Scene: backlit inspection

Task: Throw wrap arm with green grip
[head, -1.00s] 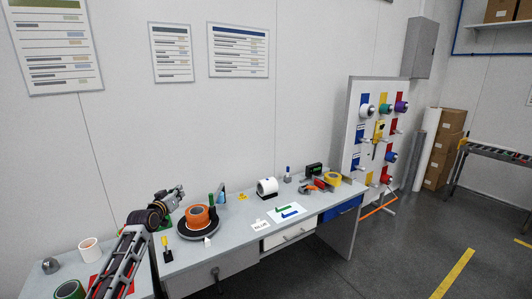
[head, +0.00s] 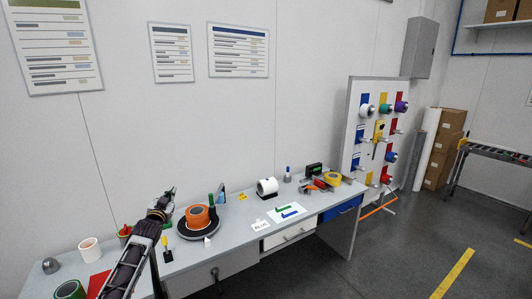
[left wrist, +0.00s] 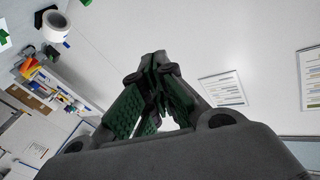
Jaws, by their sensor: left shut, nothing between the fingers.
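The green grip (head: 211,200) stands upright beside the orange roll (head: 197,217), which sits on a dark round turntable (head: 210,233) on the bench. The rest of the wrap arm is too small to make out. My left gripper (head: 171,191) is above the bench, left of the roll and apart from the grip. In the left wrist view its green-padded fingers (left wrist: 157,62) close together at the tips with nothing between them. The grip cannot be made out in that view. My right gripper is in neither view.
A yellow-handled tool (head: 165,243) stands in front of my left gripper. A white cup (head: 90,249) and a green roll (head: 70,290) are at the left.

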